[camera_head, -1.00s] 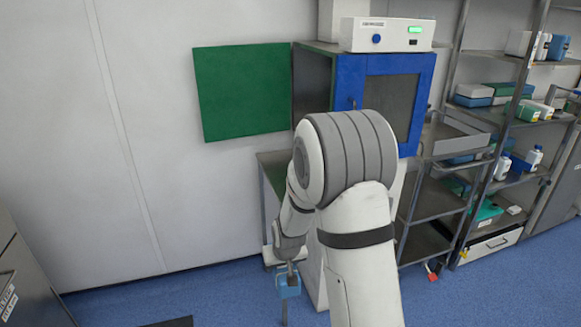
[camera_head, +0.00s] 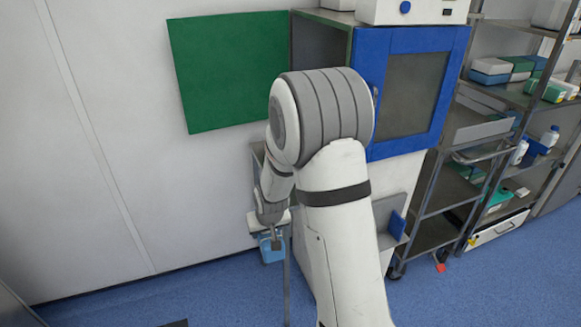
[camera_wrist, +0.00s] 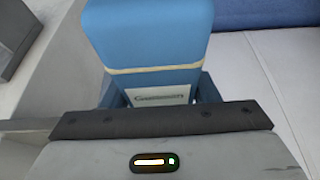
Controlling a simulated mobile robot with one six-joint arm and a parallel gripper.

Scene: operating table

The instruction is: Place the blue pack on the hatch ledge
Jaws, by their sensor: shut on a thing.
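The blue pack (camera_head: 272,251) hangs in my gripper (camera_head: 274,238), low and left of the hatch cabinet. In the wrist view the blue pack (camera_wrist: 148,38) fills the top middle, with a pale band and a white label, and my gripper is shut on it. The hatch cabinet has an open green door (camera_head: 228,72) at left and a blue-framed glass door (camera_head: 412,92) at right, which looks shut. A narrow grey ledge (camera_head: 258,154) shows beside the cabinet below the green door. My arm hides most of it and part of the cabinet front.
A grey trolley (camera_head: 440,195) and a steel rack (camera_head: 520,95) with boxes and bottles stand right of the cabinet. A white device (camera_head: 412,10) sits on top of the cabinet.

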